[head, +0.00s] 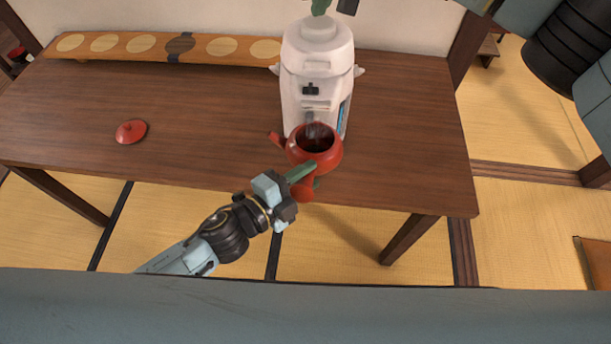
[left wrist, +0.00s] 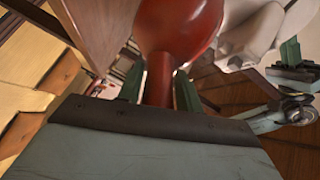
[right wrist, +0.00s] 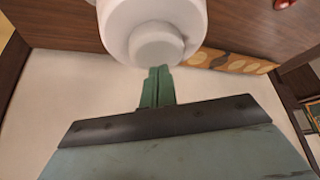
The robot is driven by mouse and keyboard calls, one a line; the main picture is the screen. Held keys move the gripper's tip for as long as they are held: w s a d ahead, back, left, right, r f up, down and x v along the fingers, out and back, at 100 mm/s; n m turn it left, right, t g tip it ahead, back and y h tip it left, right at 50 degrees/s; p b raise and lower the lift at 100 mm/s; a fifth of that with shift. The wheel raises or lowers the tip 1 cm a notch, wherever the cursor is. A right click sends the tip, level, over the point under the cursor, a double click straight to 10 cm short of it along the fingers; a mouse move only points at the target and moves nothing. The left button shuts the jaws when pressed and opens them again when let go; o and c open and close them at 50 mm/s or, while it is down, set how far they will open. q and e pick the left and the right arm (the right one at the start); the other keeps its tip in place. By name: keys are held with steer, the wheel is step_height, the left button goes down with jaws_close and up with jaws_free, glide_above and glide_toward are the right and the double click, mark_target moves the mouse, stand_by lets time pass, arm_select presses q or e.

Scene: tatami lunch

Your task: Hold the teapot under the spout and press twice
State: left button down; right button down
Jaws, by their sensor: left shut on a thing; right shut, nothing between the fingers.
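The red teapot (head: 326,163), without its lid, is held up under the spout of the white hot-water dispenser (head: 302,62) at the table's front. Its inside is dark, with a faint pale wisp above it. My left gripper (head: 301,174) is shut on the teapot's side handle, which also shows in the left wrist view (left wrist: 160,80). My right gripper (head: 320,6) is shut and empty above the dispenser's round top button (head: 318,27). In the right wrist view its fingertips (right wrist: 158,70) overlap the edge of the button (right wrist: 156,45); I cannot tell whether they touch.
The red teapot lid (head: 131,131) lies on the left of the wooden table (head: 210,115). A long wooden board with round inlays (head: 140,43) lies along the back edge by the wall. The table's middle is clear. Tatami floor (head: 180,215) lies in front.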

mark_target(319, 23)
arm_select(q)
steer(key=shift+r, duration=0.1)
arm_select(e)
steer(key=shift+s+f, duration=0.1)
steer(key=shift+f, duration=1.5)
steer(key=shift+r, duration=1.75)
stand_by(0.7)
steer(key=shift+r, duration=0.65)
step_height(319, 23, up, 5)
steer(key=shift+f, duration=0.1)
